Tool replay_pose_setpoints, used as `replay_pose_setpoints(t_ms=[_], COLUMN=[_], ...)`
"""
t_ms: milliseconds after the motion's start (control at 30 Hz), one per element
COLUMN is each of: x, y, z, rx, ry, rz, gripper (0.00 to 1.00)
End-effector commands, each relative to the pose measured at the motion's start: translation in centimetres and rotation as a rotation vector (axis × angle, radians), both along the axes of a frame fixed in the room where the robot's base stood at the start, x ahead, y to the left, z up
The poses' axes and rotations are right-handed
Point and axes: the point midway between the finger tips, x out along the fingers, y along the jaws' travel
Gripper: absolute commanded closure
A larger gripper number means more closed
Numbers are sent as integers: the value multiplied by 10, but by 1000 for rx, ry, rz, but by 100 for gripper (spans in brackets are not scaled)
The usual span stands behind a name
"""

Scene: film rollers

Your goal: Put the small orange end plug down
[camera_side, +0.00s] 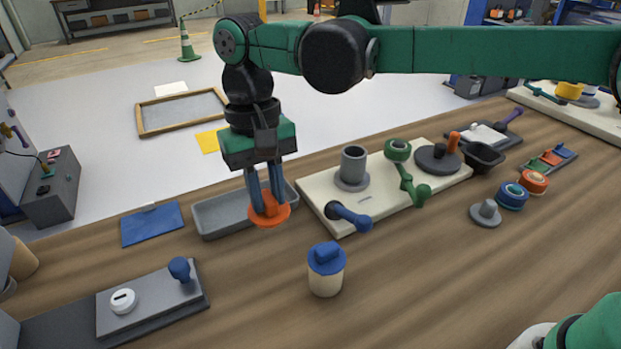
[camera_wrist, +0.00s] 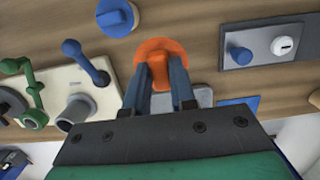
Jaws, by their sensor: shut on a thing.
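The small orange end plug (camera_side: 269,211) is a flat round disc with a raised grip. My gripper (camera_side: 266,200) is shut on that raised grip, with the disc facing down. In the side view the plug shows in front of the grey tray (camera_side: 212,215) and hides part of it. The plug seems to be above the table, but I cannot tell how high. In the wrist view the plug (camera_wrist: 160,52) sits between my two blue-grey fingers, over wood, with the tray behind it.
A cream roller with a blue cap (camera_side: 325,270) stands front right of the plug. A cream board (camera_side: 318,190) with a grey cylinder and green and blue levers lies to the right. A blue mat (camera_side: 151,224) and a grey plate (camera_side: 150,300) with a blue knob lie left. Bare wood shows in front.

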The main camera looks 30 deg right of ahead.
Motion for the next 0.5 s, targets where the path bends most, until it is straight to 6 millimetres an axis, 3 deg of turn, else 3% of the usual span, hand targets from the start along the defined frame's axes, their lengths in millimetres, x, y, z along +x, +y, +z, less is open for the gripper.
replay_pose_setpoints(t_ms=[200, 500], x=[0, 0], y=[0, 0], z=[-56, -91], rx=[0, 0], ry=[0, 0], rz=[0, 0], gripper=[100, 100])
